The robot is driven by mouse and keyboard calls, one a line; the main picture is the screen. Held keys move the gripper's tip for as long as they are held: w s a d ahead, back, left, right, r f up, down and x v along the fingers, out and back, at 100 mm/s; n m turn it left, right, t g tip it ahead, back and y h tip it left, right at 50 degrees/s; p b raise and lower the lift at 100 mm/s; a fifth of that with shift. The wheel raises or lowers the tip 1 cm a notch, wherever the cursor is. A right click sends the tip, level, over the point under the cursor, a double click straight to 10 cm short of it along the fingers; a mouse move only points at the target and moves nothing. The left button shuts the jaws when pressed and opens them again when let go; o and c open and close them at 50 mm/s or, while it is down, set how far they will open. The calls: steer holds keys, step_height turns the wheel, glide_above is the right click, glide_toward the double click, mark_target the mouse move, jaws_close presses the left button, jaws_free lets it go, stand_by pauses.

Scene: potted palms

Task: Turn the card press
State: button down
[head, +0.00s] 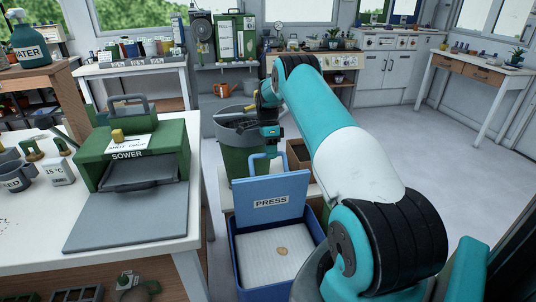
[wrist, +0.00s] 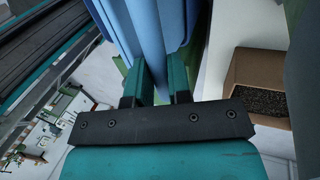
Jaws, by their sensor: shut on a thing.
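The card press is a blue box (head: 237,262) with its lid, marked PRESS (head: 270,187), raised at the back and leaning steeply up. A white ribbed sheet (head: 262,268) lies inside, with a small tan oval thing (head: 282,250) on it. A blue handle (head: 254,166) stands at the lid's top edge. My gripper (head: 268,150) is at this handle. In the wrist view my gripper (wrist: 158,88) is shut on the blue handle bar (wrist: 149,42). The exact contact is partly hidden by the fingers.
A green bin (head: 243,160) stands just behind the press. A brown box (head: 298,153) with dark grains inside (wrist: 258,88) is beside it. The green SOWER machine (head: 140,160) stands on the white table at left. Open floor (head: 440,170) lies to the right.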

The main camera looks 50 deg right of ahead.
steer(key=shift+w+d+f, duration=0.1)
steer(key=shift+w+f, duration=0.3)
steer(key=c, duration=1.1)
jaws_free()
steer(key=shift+d, duration=0.15)
steer(key=shift+o, duration=0.2)
steer(key=shift+r, duration=0.15)
steer(key=shift+r, duration=0.1)
steer(key=p+v, duration=0.3)
steer(key=v, duration=0.8)
steer(key=shift+d+r+p, duration=0.25)
steer(key=shift+r+p, duration=0.05)
steer(key=shift+p, duration=0.1)
steer(key=shift+w, duration=0.1)
